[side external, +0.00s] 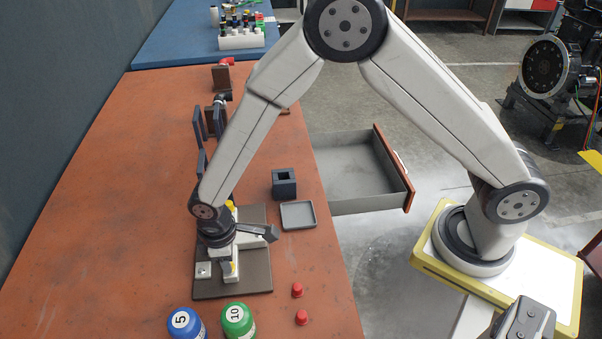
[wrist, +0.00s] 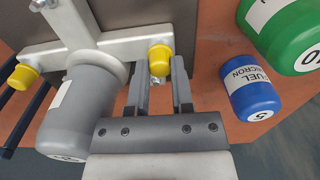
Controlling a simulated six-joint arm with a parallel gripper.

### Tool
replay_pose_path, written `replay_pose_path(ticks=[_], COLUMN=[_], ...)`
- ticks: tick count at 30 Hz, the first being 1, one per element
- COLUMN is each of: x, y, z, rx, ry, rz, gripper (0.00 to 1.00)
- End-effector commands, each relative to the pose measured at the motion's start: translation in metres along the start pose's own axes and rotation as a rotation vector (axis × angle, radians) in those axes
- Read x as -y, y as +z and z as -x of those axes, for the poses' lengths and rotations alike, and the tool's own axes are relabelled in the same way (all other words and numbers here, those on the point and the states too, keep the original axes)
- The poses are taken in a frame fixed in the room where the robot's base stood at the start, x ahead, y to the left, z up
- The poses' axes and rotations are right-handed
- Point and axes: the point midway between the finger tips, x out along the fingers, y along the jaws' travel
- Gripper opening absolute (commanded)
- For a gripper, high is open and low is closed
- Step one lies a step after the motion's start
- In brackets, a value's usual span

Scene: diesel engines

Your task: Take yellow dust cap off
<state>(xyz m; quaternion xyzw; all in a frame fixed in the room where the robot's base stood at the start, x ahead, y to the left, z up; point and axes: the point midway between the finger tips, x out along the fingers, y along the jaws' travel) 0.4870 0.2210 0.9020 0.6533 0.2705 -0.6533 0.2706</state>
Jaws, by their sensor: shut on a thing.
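A fixture with a pale cross-shaped pipe fitting (wrist: 125,42) and a grey filter canister (wrist: 84,115) shows in the wrist view. One yellow dust cap (wrist: 160,58) is at the fitting's right end, between the fingertips of my gripper (wrist: 161,72), which is shut on it. A second yellow cap (wrist: 20,77) is on the left end, clear of my gripper. In the side view my gripper (side external: 230,266) reaches down at the fixture, with a yellow cap (side external: 233,267) by its fingertips. Whether the held cap has come loose from the pipe cannot be told.
A green filter (side external: 238,321) and a blue filter (side external: 186,324) stand at the bench's near edge. Two red caps (side external: 297,290) lie to the right. A shallow grey tray (side external: 298,215) and a dark square holder (side external: 284,183) sit right of the fixture. A drawer (side external: 362,168) hangs open.

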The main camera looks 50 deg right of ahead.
Motion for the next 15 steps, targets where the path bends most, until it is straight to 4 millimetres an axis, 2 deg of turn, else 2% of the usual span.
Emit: replay_pose_path(ticks=[15], x=[0.000], y=[-0.001], z=[0.017], rx=[-0.001], ry=[0.000], rz=[0.000], gripper=[0.00])
